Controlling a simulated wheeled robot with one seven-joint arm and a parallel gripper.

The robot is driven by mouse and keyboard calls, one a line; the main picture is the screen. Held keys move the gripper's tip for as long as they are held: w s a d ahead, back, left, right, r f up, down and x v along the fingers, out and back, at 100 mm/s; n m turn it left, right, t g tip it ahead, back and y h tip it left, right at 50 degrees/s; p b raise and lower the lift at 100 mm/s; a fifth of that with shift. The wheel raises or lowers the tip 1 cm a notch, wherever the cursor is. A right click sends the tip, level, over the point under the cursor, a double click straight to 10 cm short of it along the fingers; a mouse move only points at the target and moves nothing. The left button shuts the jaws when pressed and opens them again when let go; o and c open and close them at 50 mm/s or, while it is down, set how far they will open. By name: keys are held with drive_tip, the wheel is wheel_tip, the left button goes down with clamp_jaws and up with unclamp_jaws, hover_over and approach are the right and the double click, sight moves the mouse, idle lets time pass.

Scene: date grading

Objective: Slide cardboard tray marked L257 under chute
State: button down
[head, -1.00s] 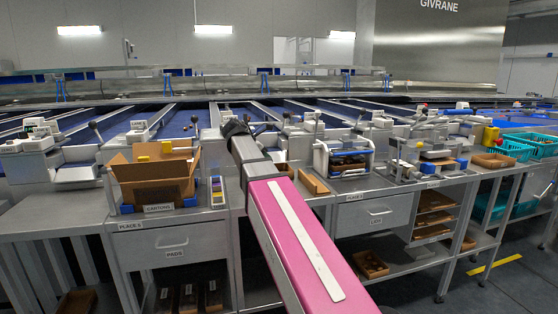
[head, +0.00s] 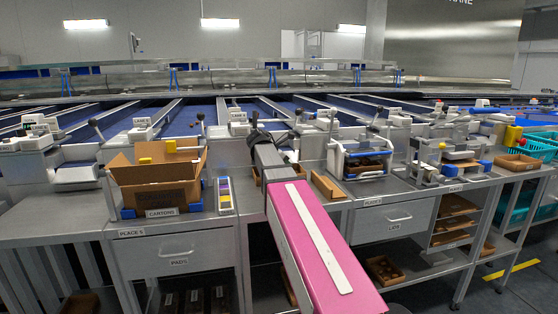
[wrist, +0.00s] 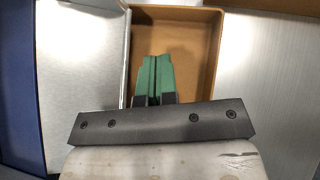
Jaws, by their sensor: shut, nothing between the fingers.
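In the wrist view, a shallow brown cardboard tray (wrist: 203,55) lies open on a grey metal surface. My gripper (wrist: 153,62) has its green fingers closed together, with nothing between them. The fingertips appear over the tray's inside, near its left wall; I cannot tell whether they touch it. In the head view, a small brown edge, probably this tray (head: 257,177), shows beside my pink arm, which hides most of it. No L257 marking is readable. My gripper's fingers are hidden in the head view. I cannot make out which part is the chute.
An open cardboard box (head: 155,196) labelled CARTONS stands on the bench left of my arm. A narrow colour strip (head: 225,194) lies beside it. A cardboard piece (head: 328,187) and a white-framed device (head: 360,158) stand to the right. Blue lanes run behind.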

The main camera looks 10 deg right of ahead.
sight(301, 169)
drive_tip(key=shift+w+d+f, duration=0.1)
drive_tip(key=shift+w+d, duration=0.1)
drive_tip(key=shift+d, duration=0.6)
drive_tip(key=shift+w+d+f, duration=0.15)
drive_tip(key=shift+d, duration=0.6)
drive_tip(key=shift+w+d+f, duration=0.1)
drive_tip(key=shift+w+d, duration=0.1)
drive_tip(key=shift+d, duration=0.6)
drive_tip(key=shift+w+d, duration=0.2)
drive_tip(key=shift+d, duration=0.75)
